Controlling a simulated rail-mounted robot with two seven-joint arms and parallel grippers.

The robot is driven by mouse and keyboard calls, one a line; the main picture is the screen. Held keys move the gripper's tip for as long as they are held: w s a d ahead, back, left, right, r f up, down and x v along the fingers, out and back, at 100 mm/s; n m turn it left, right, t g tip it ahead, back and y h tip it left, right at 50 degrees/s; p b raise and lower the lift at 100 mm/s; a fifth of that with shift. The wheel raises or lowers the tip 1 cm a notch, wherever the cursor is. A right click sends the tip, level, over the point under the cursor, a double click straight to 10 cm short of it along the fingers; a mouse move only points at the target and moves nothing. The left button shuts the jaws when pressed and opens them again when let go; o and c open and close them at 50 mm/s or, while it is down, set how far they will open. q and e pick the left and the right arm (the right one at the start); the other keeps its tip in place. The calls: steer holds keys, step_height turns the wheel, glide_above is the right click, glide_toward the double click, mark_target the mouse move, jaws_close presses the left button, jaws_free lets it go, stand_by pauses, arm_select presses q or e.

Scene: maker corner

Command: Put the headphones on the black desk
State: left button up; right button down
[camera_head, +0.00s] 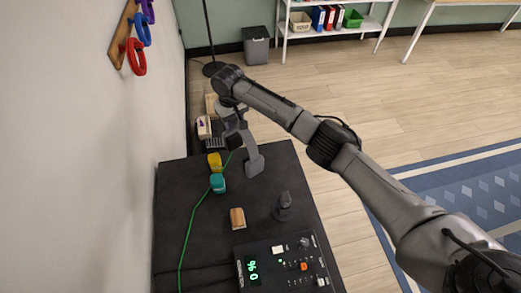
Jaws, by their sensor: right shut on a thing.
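The black desk (178,192) stretches along the wall in the lower middle of the head view. My right arm comes in from the right, and its gripper (234,122) points down over the desk's far end. It is shut on a dark, grey-and-black thing (233,138), which looks like the headphones but is small and partly covered by my wrist. A grey upright piece with a wider foot (254,166) shows just below it. I cannot tell whether this is part of the held thing or a separate stand. My left gripper is not in view.
A yellow pot (215,162), a teal pot (217,184), a wooden block (237,218), a small black stand (284,208) and a control panel (283,265) stand on the desk. A green cable (192,222) runs along its left side. Bare desk lies between them.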

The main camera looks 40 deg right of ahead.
steer(key=s+d+f, duration=0.5)
steer(key=s+f, duration=0.1)
steer(key=f, duration=0.3)
steer(key=shift+d+p, duration=0.3)
steer(key=shift+p, duration=0.05)
steer(key=shift+s, duration=0.1)
steer(key=c, duration=0.8)
jaws_free()
steer(key=shift+f, duration=0.1)
